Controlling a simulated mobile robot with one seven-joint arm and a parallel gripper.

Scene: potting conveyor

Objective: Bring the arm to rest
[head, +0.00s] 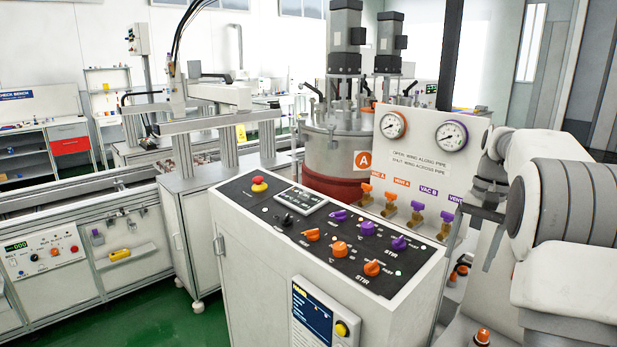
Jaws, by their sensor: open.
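My arm is at the right edge of the head view, folded close to the camera, with large white links and grey ringed joints. My gripper (479,214) shows only in part, as dark grey pieces at the left end of the arm, beside the right edge of the white gauge panel (436,168). It is open, and I see nothing held in it. Its fingertips are not clearly seen, and I cannot tell whether any part of it touches the panel.
The control console (250,255) with orange and purple knobs stands in front. Behind it are the vessel marked A (330,150) and a row of small valves (390,207). A conveyor (90,190) runs at left. Green floor (150,318) shows clear at lower left.

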